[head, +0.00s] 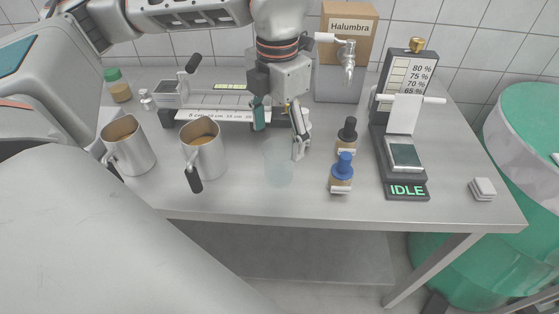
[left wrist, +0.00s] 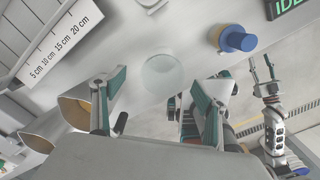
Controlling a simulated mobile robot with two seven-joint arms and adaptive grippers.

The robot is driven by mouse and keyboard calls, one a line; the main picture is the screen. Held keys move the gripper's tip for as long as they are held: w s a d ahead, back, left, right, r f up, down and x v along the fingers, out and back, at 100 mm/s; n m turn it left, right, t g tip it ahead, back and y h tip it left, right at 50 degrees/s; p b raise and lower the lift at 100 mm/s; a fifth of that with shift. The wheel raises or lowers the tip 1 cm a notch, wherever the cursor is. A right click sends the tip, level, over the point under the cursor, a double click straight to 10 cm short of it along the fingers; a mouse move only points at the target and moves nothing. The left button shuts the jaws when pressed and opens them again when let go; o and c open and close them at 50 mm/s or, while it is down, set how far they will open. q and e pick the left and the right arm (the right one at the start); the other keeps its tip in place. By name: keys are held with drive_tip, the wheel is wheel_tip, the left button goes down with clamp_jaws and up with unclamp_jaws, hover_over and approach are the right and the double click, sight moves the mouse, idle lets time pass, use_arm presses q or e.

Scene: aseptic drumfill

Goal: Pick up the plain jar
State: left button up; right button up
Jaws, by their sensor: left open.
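The plain jar (head: 278,165) is clear and faint, standing upright near the front middle of the steel table. It also shows as a pale round shape in the left wrist view (left wrist: 165,75). My left gripper (head: 281,134) is open above and just behind the jar. In the left wrist view the jar lies between and beyond the spread fingers of my left gripper (left wrist: 158,88), with no visible contact. My right gripper (left wrist: 262,70) shows small at the right of the left wrist view, its two fingers apart and empty. It is not in the head view.
Two metal jugs (head: 203,150) stand left of the jar. A blue-capped bottle (head: 342,172) and a black-capped bottle (head: 347,134) stand to the right. Farther right is a scale reading IDLE (head: 405,155). A ruler strip (head: 215,115) lies behind. The front edge is close.

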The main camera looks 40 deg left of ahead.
sight(279, 157)
use_arm(q)
drive_tip(key=f, duration=0.6)
drive_tip(key=shift+d+f, duration=0.1)
drive_tip(key=shift+d, duration=0.1)
drive_tip(key=c, duration=1.2)
